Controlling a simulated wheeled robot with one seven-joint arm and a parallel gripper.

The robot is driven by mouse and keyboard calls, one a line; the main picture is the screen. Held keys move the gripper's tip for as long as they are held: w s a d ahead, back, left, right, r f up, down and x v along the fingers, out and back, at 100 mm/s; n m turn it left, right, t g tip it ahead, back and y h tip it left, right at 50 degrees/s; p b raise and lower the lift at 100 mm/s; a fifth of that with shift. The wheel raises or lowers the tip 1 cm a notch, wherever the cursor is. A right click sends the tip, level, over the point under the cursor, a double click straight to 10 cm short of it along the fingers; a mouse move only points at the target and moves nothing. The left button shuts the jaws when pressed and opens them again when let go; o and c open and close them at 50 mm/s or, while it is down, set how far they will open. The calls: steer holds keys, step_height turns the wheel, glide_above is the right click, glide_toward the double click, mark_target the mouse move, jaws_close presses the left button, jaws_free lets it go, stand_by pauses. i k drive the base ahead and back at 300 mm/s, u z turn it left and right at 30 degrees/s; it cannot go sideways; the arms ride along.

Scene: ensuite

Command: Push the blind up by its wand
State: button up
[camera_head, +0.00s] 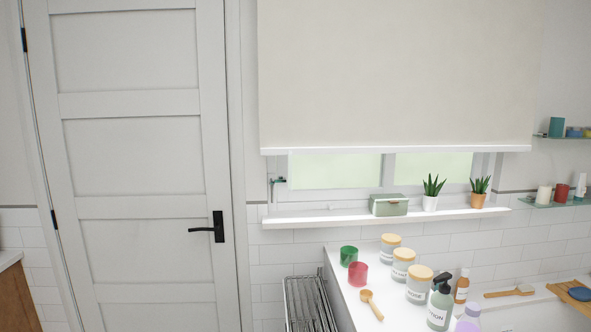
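The blind (395,75) is a plain cream sheet with a white bottom bar (395,150). It hangs level over most of the window, and a strip of window (335,171) shows below the bar. A small dark fitting (277,181) with a short upright part sits just below the bar's left end; I cannot tell whether it is the wand or a window handle. No other wand is clear in the head view. My gripper is not in view.
A green box (388,205) and two potted plants (431,202) (478,199) stand on the sill (340,218). Below, a white counter (385,310) holds jars, cups and bottles beside a metal rack (308,300). A closed door (140,150) is left; glass shelves (560,201) are right.

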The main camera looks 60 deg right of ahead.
mark_target(291, 123)
steer(key=z, duration=0.55)
steer(key=i, duration=1)
steer(key=z, duration=0.7)
